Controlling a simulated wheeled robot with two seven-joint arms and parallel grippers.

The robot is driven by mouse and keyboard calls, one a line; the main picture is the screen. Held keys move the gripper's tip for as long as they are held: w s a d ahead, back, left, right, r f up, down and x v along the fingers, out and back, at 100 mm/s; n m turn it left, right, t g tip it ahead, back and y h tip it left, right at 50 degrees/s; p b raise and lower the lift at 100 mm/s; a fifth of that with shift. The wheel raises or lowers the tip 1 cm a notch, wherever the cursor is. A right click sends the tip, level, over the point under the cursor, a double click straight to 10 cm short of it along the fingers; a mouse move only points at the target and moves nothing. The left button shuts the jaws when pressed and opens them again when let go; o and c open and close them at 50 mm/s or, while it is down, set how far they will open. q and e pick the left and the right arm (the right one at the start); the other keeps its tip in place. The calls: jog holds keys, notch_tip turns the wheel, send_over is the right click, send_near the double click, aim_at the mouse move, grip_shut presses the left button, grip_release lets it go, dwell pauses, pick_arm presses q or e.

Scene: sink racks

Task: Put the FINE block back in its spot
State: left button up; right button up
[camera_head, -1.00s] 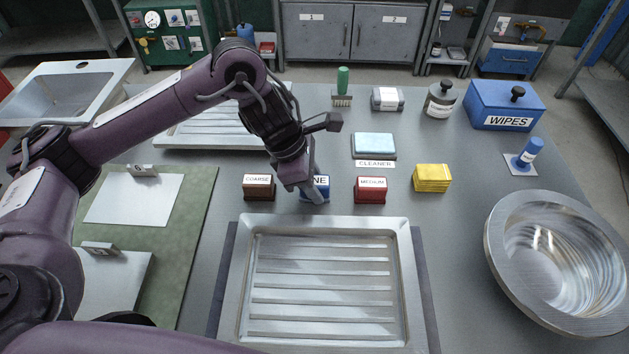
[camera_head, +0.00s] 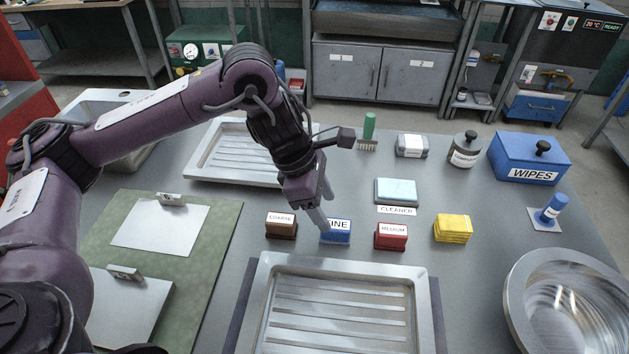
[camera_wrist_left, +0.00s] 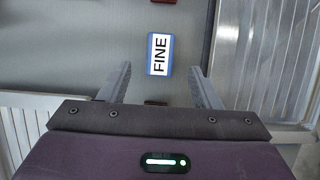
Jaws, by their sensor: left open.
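The blue FINE block (camera_head: 337,232) stands on the grey table between the brown COARSE block (camera_head: 281,226) and the red MEDIUM block (camera_head: 390,237). My left gripper (camera_head: 322,218) is just above and beside it, with a finger in front of its left part in the head view. In the left wrist view the FINE block (camera_wrist_left: 160,54) lies ahead of the open fingers (camera_wrist_left: 160,88), in the gap between them but beyond their tips. The fingers hold nothing. My right gripper is not in view.
A ribbed metal tray (camera_head: 340,312) lies in front of the block row. A yellow block stack (camera_head: 453,229) stands at right, with the light blue cleaner pad (camera_head: 396,190) behind. A metal bowl (camera_head: 566,305) is at front right.

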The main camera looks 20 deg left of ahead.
pick_arm(q)
jog(key=p+v, duration=0.1)
jog(key=v, duration=0.4)
jog(key=shift+r, duration=0.1)
jog(key=shift+s, duration=0.1)
dwell(0.3)
